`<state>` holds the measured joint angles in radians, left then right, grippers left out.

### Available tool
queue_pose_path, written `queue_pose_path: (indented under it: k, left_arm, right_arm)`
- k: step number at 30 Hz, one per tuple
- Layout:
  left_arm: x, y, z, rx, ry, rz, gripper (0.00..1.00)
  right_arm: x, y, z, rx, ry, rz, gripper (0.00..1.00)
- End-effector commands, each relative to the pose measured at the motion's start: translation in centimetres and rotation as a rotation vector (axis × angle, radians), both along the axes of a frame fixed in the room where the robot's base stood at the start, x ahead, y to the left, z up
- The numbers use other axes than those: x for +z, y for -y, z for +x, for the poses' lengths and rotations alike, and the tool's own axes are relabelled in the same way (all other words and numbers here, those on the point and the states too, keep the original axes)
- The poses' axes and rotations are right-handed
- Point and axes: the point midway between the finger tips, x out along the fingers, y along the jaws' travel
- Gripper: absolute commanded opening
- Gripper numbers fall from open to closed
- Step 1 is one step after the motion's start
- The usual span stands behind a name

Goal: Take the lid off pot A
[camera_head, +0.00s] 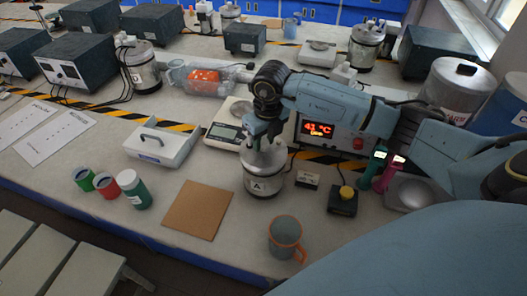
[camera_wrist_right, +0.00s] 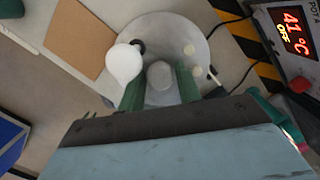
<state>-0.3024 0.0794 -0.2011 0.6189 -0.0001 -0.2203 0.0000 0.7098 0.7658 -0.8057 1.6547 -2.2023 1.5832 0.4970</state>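Pot A (camera_head: 263,182) is a metal pot with an "A" label, standing upright on the bench near the middle of the head view. Its round metal lid (camera_wrist_right: 160,35) is on it, with a grey knob (camera_wrist_right: 160,75) in the centre. My right gripper (camera_head: 264,137) is directly above the lid, pointing down. In the right wrist view its green fingers (camera_wrist_right: 160,88) stand apart on either side of the knob, with small gaps; whether they touch the lid is unclear. My left gripper is not in view.
A heater box reading 41 °C (camera_head: 320,128) stands behind the pot. A scale (camera_head: 224,133), brown board (camera_head: 198,209), orange-handled mug (camera_head: 285,238) and yellow-button box (camera_head: 343,200) surround it. A white rounded thing (camera_wrist_right: 124,62) shows beside the knob.

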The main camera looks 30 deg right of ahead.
Motion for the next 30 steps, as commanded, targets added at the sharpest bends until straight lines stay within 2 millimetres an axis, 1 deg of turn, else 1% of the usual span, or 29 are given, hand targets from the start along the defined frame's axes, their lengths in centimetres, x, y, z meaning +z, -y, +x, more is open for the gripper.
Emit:
queue_pose_path:
  k: [1,7,17,19,23,30]
  left_arm:
    - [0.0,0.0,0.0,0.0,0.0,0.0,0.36]
    - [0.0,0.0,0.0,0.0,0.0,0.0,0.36]
    - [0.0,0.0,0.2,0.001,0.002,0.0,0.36]
    - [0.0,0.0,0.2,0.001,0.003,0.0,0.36]
    - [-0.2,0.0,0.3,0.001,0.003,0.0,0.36]
    - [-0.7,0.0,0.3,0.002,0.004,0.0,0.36]
  right_arm:
    - [0.0,0.0,0.0,0.0,0.0,0.0,0.27]
    - [0.1,0.0,0.0,-0.001,0.0,0.0,0.01]
    - [0.2,0.0,0.1,-0.001,0.002,0.0,0.0]
    - [0.5,0.0,0.1,-0.001,0.004,0.001,0.0]
    - [2.2,0.1,0.2,-0.001,0.007,0.001,0.0]
    - [7.1,0.0,0.2,0.0,0.008,0.001,0.0]
